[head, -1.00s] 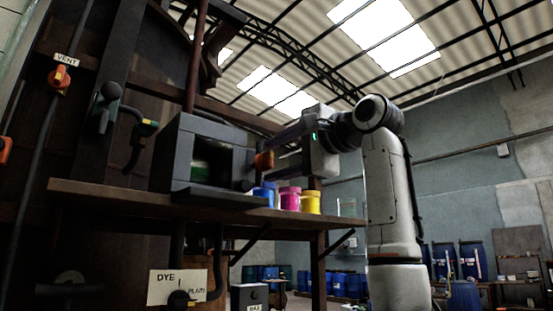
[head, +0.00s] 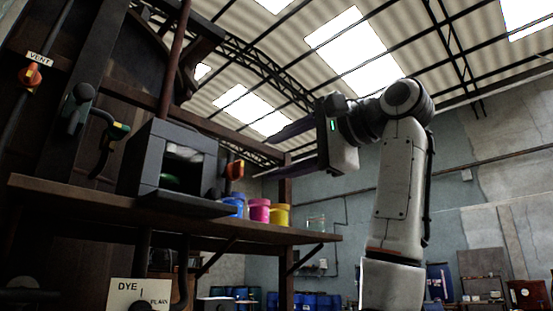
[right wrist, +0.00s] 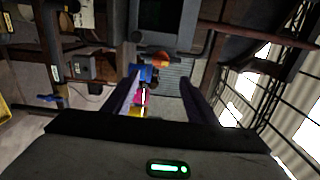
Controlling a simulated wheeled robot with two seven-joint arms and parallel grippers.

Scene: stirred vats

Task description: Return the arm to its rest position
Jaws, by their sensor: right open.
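My right gripper (head: 262,158) is open and empty in the head view, raised in front of the shelf to the right of the dark box. Its two dark fingers point left, apart from the orange knob (head: 235,170) on the box's right side. In the right wrist view the open fingers (right wrist: 160,77) have clear space between them, with the orange knob (right wrist: 158,60) beyond their tips. My left gripper is in neither view.
The open-fronted dark box (head: 148,160) stands on a wooden shelf (head: 85,196) beside blue, magenta (head: 259,210) and yellow (head: 279,215) pots. Free air surrounds the arm's right side.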

